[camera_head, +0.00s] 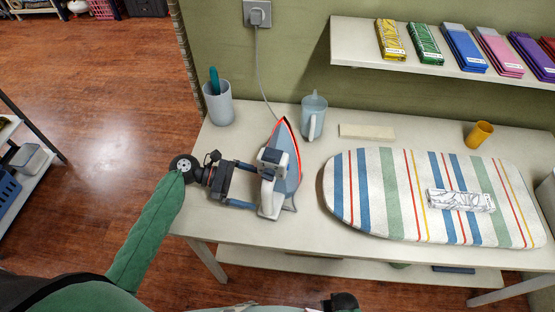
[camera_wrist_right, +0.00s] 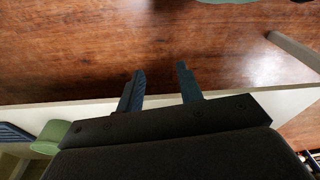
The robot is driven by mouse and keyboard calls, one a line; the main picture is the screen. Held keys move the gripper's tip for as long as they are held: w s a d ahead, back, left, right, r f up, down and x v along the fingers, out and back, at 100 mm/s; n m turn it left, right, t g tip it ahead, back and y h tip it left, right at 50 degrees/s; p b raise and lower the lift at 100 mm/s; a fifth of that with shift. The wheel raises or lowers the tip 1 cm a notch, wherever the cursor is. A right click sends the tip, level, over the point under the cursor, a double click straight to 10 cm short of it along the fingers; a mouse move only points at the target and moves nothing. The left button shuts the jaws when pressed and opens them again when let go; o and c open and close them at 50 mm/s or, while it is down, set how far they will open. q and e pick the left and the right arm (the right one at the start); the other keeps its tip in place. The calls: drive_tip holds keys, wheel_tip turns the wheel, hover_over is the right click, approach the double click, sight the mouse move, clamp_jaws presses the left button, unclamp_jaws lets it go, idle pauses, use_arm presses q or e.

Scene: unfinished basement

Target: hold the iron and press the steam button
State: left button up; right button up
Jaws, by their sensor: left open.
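The iron (camera_head: 289,163), with a grey-blue body, red edge and white handle, stands on its heel on the table, left of the ironing board. Its cord runs up to a wall outlet. My left gripper (camera_head: 254,187) comes in from the left, open, with its two blue fingers spread at the near side of the handle (camera_head: 268,192). I cannot tell whether the fingers touch it. A dark block sits at the handle's top; I cannot make out the steam button. My right gripper (camera_wrist_right: 162,82) is open and empty, with the floor and table edge beyond it.
A shelf (camera_head: 350,45) holds folded cloths.

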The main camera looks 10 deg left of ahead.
sight(260, 194)
use_arm(q)
drive_tip(key=shift+d, duration=0.4)
drive_tip(key=shift+d+f+p, duration=0.15)
drive_tip(key=shift+d+p, duration=0.25)
drive_tip(key=shift+p, duration=0.1)
drive_tip(key=shift+d+f, duration=0.1)
drive_tip(key=shift+d, duration=0.1)
drive_tip(key=shift+d+f+p, duration=0.25)
drive_tip(key=shift+d+p, duration=0.05)
drive_tip(key=shift+d, duration=0.25)
use_arm(e)
drive_tip(key=shift+s+d+f, duration=0.15)
drive_tip(key=shift+d+f, duration=0.1)
drive_tip(key=shift+f, duration=0.6)
drive_tip(key=shift+s+d+f, duration=0.2)
drive_tip(key=shift+d+f, duration=0.05)
drive_tip(key=shift+f, duration=0.55)
drive_tip(key=shift+s+d+f, duration=0.15)
drive_tip(key=shift+d+f, duration=0.1)
drive_tip(key=shift+f, duration=0.6)
use_arm(q)
clamp_jaws()
drive_tip(key=c, duration=0.6)
unclamp_jaws()
use_arm(e)
drive_tip(key=shift+s, duration=0.1)
use_arm(q)
drive_tip(key=shift+c, duration=0.4)
use_arm(e)
drive_tip(key=shift+a, duration=0.1)
